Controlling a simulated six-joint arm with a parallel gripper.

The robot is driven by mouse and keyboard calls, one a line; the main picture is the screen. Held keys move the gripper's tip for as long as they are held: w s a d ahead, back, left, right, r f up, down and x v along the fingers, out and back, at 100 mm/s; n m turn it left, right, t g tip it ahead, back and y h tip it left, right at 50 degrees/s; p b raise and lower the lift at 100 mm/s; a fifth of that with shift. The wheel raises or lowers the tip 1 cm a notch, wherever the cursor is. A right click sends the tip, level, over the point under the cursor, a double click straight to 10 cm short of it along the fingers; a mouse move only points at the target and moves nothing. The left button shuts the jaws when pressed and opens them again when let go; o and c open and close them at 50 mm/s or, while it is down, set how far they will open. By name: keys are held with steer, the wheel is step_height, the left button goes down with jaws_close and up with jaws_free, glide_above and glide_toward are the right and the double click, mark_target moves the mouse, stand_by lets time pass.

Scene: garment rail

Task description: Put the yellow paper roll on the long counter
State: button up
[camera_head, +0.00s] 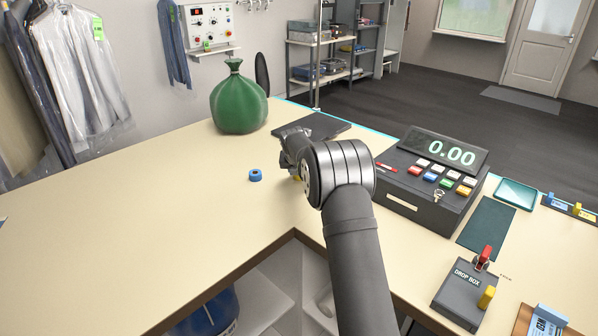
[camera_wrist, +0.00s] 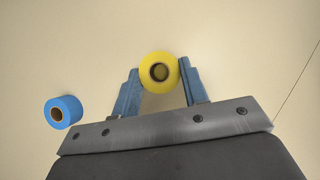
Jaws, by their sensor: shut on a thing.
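The yellow paper roll (camera_wrist: 147,66) sits between the two blue fingers of my gripper (camera_wrist: 160,85) in the wrist view, and the fingers touch it on both sides. In the head view my arm hides most of the roll; only a sliver of yellow (camera_head: 297,178) shows. The gripper is over the long beige counter (camera_head: 130,200), near its inner corner. I cannot tell whether the roll touches the counter top.
A blue roll (camera_head: 255,175) stands left of my gripper and also shows in the wrist view (camera_wrist: 64,112). A green sack (camera_head: 239,103), a dark flat pad (camera_head: 312,126) and a cash register (camera_head: 425,185) stand around. The counter's left stretch is clear.

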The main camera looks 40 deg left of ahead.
steer(key=shift+f, duration=0.15)
steer(key=o, duration=1)
steer(key=shift+c, duration=0.2)
steer(key=shift+r, duration=0.2)
steer(key=v, duration=1.2)
steer(key=shift+f, duration=0.1)
